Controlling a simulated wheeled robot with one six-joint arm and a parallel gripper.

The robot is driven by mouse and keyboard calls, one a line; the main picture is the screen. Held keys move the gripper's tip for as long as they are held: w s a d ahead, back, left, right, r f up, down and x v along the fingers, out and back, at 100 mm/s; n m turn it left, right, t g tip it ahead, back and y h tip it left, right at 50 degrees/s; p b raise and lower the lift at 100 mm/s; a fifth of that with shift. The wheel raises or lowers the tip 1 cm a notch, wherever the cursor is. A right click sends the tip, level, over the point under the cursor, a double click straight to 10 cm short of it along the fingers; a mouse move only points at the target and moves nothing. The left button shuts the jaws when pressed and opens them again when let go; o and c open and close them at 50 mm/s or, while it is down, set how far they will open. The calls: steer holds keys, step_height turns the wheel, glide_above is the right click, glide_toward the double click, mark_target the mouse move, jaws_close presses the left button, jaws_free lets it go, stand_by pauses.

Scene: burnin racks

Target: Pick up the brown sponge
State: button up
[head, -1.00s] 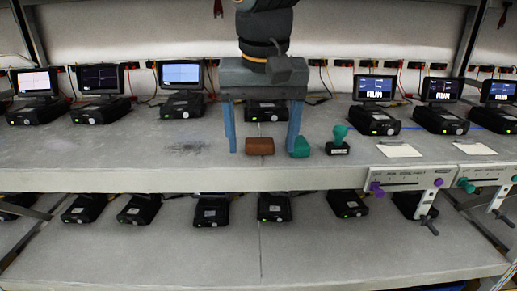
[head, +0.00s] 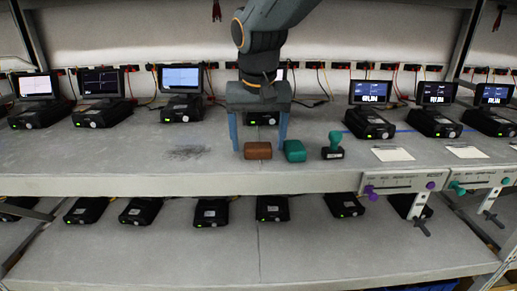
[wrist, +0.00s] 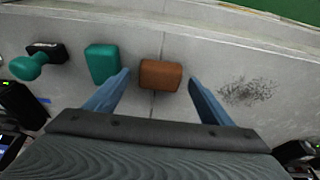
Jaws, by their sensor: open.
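The brown sponge (head: 258,151) lies on the upper shelf near its front edge. In the wrist view my gripper (wrist: 160,80) shows both fingertips apart. No contact with the sponge is clear.
A teal block (head: 295,151) lies just right of the sponge, and a teal-handled stamp (head: 333,146) stands further right. Black devices with screens (head: 181,82) line the back. A dark smudge (head: 187,153) marks the clear shelf to the left.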

steer(key=shift+w+f, duration=0.1)
steer(key=shift+f, duration=0.35)
steer(key=c, duration=1.2)
steer(key=shift+r, duration=0.1)
